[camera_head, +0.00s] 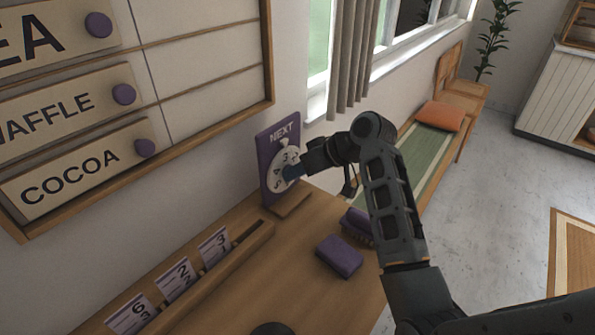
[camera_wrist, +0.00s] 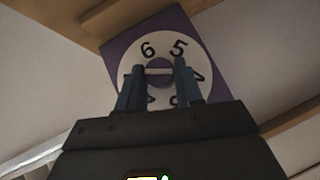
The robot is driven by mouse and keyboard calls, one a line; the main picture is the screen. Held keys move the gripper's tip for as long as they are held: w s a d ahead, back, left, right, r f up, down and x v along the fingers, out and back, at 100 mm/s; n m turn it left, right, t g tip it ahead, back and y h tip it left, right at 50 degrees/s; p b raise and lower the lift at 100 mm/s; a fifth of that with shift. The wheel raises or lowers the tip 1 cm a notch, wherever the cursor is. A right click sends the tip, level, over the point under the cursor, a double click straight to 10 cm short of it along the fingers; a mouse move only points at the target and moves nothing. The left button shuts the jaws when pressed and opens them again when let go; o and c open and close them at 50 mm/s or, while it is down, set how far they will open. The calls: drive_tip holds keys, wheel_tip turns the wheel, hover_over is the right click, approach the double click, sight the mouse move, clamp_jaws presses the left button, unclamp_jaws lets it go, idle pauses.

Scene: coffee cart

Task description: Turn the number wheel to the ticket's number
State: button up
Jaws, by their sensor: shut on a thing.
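The white number wheel (camera_head: 283,158) sits on a purple NEXT board (camera_head: 268,137) on the wooden counter by the wall. In the wrist view the wheel (camera_wrist: 110,78) shows 6 and 5 along its top edge, with other digits partly covered by my fingers. My gripper (camera_wrist: 159,73) is at the wheel's middle, shut on the pale grip bar (camera_wrist: 158,71) in front of the purple hub. In the head view my gripper (camera_head: 291,172) hides the wheel's right side.
A purple block (camera_head: 340,256) and a purple brush-like item (camera_head: 358,224) lie on the counter (camera_head: 290,290) near my arm. A menu board (camera_head: 200,100) hangs on the wall at left. A bench with an orange cushion (camera_head: 440,116) stands beyond.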

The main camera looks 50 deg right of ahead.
drive_tip(key=m+y, duration=0.2)
drive_tip(key=y, duration=0.1)
drive_tip(key=m+y, duration=0.1)
drive_tip(key=y, duration=0.1)
drive_tip(key=shift+d+f, duration=0.3)
drive_tip(key=shift+f, duration=0.05)
drive_tip(key=m+t+y, duration=0.1)
drive_tip(key=y, duration=0.1)
drive_tip(key=m+t+y, duration=0.1)
drive_tip(key=m+y, duration=0.1)
drive_tip(key=shift+f, duration=0.35)
idle(0.3)
drive_tip(key=o, duration=1)
drive_tip(key=shift+d+r, duration=0.1)
drive_tip(key=shift+o, duration=0.2)
drive_tip(key=shift+d, duration=0.15)
drive_tip(key=f+b+v, duration=0.1)
drive_tip(key=b+v, duration=0.1)
drive_tip(key=v, duration=0.5)
drive_tip(key=shift+s+d+r, duration=0.15)
drive_tip(key=shift+s+r, duration=0.15)
drive_tip(key=shift+r, duration=0.1)
